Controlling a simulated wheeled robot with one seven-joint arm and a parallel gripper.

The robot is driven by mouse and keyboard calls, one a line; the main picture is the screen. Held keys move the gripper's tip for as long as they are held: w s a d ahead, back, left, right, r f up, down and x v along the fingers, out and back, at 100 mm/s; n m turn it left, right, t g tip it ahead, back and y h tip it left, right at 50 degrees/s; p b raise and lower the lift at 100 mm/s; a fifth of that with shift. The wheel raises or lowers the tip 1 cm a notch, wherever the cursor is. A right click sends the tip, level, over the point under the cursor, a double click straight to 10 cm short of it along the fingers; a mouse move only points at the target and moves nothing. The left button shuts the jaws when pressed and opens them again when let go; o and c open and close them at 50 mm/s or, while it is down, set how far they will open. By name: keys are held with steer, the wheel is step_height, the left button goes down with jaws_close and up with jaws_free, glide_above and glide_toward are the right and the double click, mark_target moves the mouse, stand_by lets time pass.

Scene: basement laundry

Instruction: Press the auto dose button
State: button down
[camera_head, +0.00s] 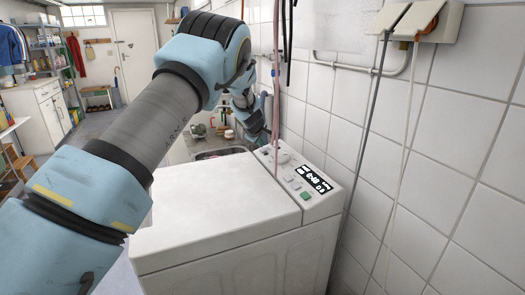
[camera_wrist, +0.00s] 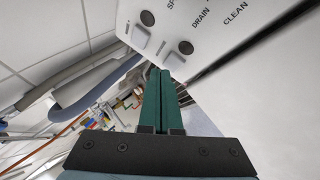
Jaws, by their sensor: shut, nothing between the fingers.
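The white washing machine (camera_head: 205,205) has a sloped control panel (camera_head: 312,206) along its right side. The panel carries a dial (camera_head: 283,157), several pale buttons, a green button (camera_head: 305,196) and a lit display (camera_head: 314,180). No auto dose label is readable in either view. My gripper (camera_wrist: 160,72) is shut and empty, its dark green fingers beside the panel edge in the wrist view. There, two pale square buttons (camera_wrist: 141,36) with dark round spots and the words DRAIN and CLEAN show near the fingertips. Contact cannot be told. In the head view my arm largely hides the gripper, near the panel's far end.
A tiled wall (camera_head: 430,150) stands close on the right. A pink hose or cord (camera_head: 276,90) and dark cords hang in front of it, near my wrist. A sink (camera_head: 218,153) lies behind the machine. Floor at the left back is open, past a white cabinet (camera_head: 45,110).

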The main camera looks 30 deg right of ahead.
mark_target(257, 155)
stand_by(0.3)
steer(key=shift+d+f, duration=0.1)
steer(key=shift+f, duration=0.45)
stand_by(0.3)
steer(key=shift+r, duration=0.6)
step_height(257, 155, up, 6)
steer(key=a+p, duration=0.2)
steer(key=p, duration=0.1)
steer(key=shift+f, duration=0.15)
